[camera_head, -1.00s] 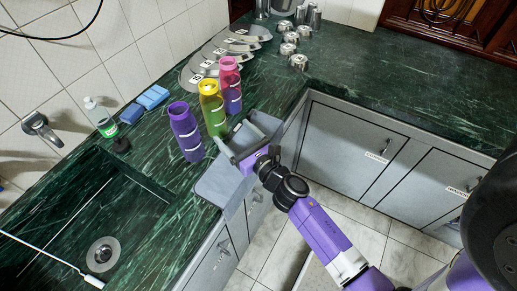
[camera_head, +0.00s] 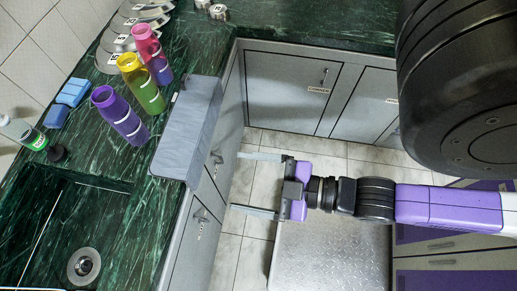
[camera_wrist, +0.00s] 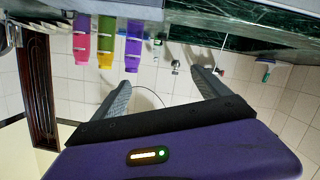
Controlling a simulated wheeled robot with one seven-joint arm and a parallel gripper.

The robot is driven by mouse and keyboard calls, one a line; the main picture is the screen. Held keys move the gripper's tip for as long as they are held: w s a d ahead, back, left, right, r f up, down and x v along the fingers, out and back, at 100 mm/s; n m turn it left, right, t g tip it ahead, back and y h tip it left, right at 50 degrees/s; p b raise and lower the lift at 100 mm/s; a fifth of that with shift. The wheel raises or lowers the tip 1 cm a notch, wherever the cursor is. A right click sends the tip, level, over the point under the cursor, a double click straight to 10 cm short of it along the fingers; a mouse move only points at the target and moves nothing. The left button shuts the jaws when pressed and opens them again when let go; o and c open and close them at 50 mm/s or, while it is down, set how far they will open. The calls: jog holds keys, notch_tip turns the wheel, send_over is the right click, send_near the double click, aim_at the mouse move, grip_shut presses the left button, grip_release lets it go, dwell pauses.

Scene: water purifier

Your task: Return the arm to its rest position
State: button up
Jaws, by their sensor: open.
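My gripper (camera_head: 240,183) is open and empty in the head view. Its two fingers stand wide apart over the floor, in front of the cabinets and clear of the counter. My purple arm reaches in from the right, with part of it hidden behind a large dark part of my body. In the wrist view my gripper (camera_wrist: 160,84) shows two grey fingers spread apart with nothing between them. That view is turned upside down.
A grey box-like panel (camera_head: 187,130) sits at the counter edge. Purple (camera_head: 121,117), yellow (camera_head: 143,85) and pink (camera_head: 152,54) bottles stand behind it on the green counter (camera_head: 125,163). The sink (camera_head: 62,225) is at lower left. Grey cabinets (camera_head: 290,90) line the back.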

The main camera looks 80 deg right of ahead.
jog(key=m, duration=0.1)
jog(key=s+r+m, duration=0.2)
jog(key=m, duration=0.1)
jog(key=shift+s+a+r+g+y, duration=0.2)
jog(key=shift+s+a+g+y, duration=0.05)
jog(key=shift+a+g+y, duration=0.1)
dwell(0.9)
